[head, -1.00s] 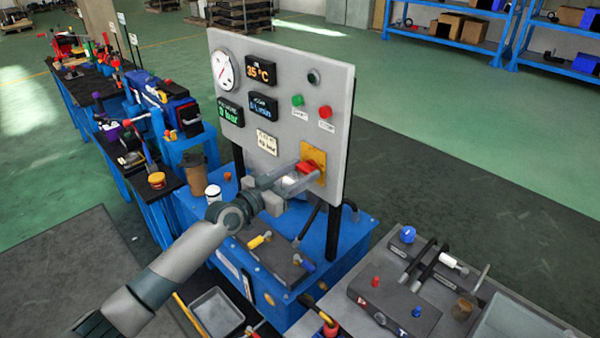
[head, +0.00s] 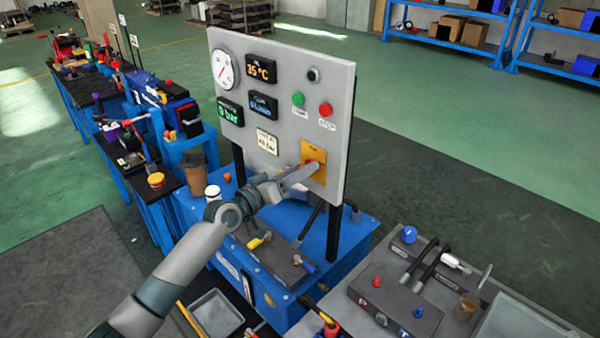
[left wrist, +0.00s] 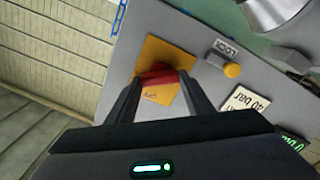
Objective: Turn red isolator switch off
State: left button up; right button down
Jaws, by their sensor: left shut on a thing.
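The red isolator switch (head: 312,166) sits on a yellow plate (head: 314,151) at the lower right of the grey panel (head: 285,130). In the left wrist view the red handle (left wrist: 157,77) lies between the two fingers, on its yellow plate (left wrist: 163,54). My left gripper (head: 308,172) is shut on the red switch handle. Its fingers hide part of the handle in the head view. In the left wrist view the gripper (left wrist: 160,85) is tilted relative to the panel. My right gripper is not in view.
Green (head: 298,99) and red (head: 326,109) buttons sit above the switch. The blue stand (head: 340,245) is below, with a grey bench unit (head: 395,300) to the right.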

pick_arm(q)
jog(key=shift+w+a+f+n+p, duration=0.1)
jog(key=shift+n+p, duration=0.55)
jog(key=shift+n, duration=2.2)
jog(key=shift+w+a+f+n+p, duration=0.1)
jog(key=shift+n+p, duration=0.55)
jog(key=shift+n, duration=2.2)
jog(key=o, duration=1.1)
jog(key=shift+c, duration=0.2)
jog(key=shift+s, duration=0.1)
